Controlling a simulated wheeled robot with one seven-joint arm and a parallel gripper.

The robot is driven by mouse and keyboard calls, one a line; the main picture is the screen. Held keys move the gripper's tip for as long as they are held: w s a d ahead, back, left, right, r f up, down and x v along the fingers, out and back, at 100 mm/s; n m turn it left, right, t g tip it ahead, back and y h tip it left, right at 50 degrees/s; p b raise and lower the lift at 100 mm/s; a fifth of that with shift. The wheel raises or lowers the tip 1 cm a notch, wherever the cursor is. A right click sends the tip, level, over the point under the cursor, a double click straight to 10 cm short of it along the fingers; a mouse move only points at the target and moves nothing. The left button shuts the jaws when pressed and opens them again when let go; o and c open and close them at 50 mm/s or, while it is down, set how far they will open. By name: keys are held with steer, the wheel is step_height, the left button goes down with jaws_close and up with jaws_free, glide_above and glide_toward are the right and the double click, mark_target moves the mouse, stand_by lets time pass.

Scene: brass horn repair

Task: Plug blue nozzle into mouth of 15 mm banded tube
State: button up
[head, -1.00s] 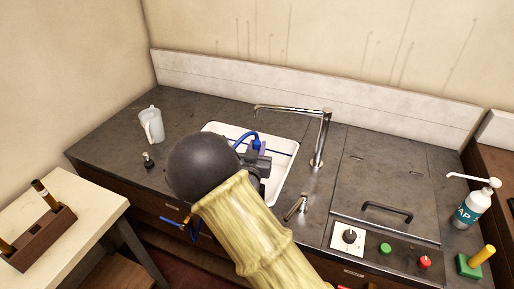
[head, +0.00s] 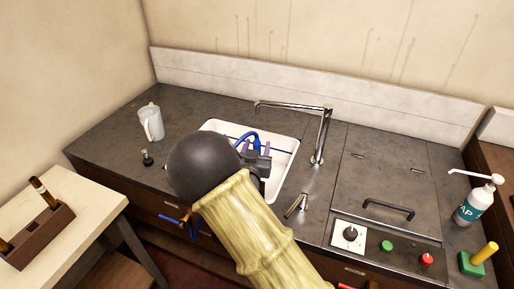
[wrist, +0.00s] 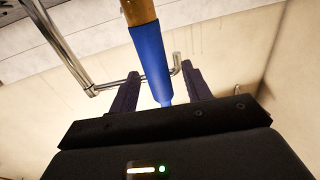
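My gripper (head: 254,148) is over the white sink, largely hidden in the head view behind my dark, round arm joint. In the wrist view its two purple fingers (wrist: 160,72) stand apart, with a gap on either side of a blue tapered piece (wrist: 152,62), which looks like the blue nozzle. An amber-brown part (wrist: 138,11) joins its upper end. In the head view a blue hose (head: 248,134) arches by the fingers. A dark-banded tube (head: 43,191) stands tilted in the wooden rack (head: 42,238) at left; I cannot read its size.
The white sink (head: 290,139) has a tall chrome faucet (head: 323,135) at its right. A pale mug (head: 151,123) and small dark knob (head: 147,158) stand left. A soap bottle (head: 473,206) and green block (head: 471,264) are right. The left counter is mostly clear.

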steer(key=s+a+b, duration=0.2)
steer(key=s+b, duration=0.1)
steer(key=s, duration=1.4)
steer(key=shift+a, duration=0.3)
steer(key=w+d+f+g+y+p, duration=0.2)
steer(key=d+f+g+y, duration=0.15)
steer(key=d+g, duration=0.4)
steer(key=s+d+r+n+g+p, duration=0.1)
steer(key=s+d+r+g+p, duration=0.1)
steer(key=s+d+g, duration=0.5)
steer(key=s+d+r, duration=0.1)
steer(key=s+d, duration=0.4)
steer(key=d, duration=0.1)
steer(key=shift+r+n+g+h, duration=0.2)
steer(key=shift+n+g+h, duration=0.15)
steer(key=shift+n, duration=0.05)
